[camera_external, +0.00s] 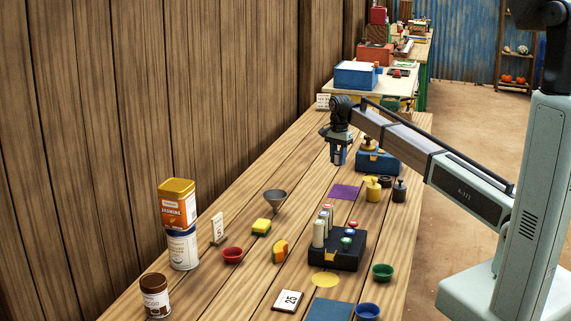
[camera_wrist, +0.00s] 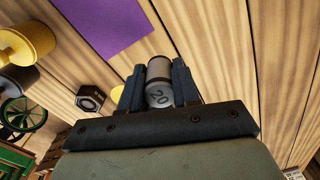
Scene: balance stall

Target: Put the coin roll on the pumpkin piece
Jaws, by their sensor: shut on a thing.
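My gripper (camera_external: 338,157) is raised above the far part of the table, beyond the purple mat. In the wrist view my gripper (camera_wrist: 158,88) is shut on a pale grey cylinder marked "20", which looks like the coin roll (camera_wrist: 158,72). The roll is too small to make out between the fingers in the external view.
A black tray (camera_external: 338,258) with pale upright cylinders and coloured knobs stands right of the wedge. The purple mat (camera_external: 346,191) is bare. Yellow weight (camera_external: 374,190) and dark weight (camera_external: 399,191) stand nearby.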

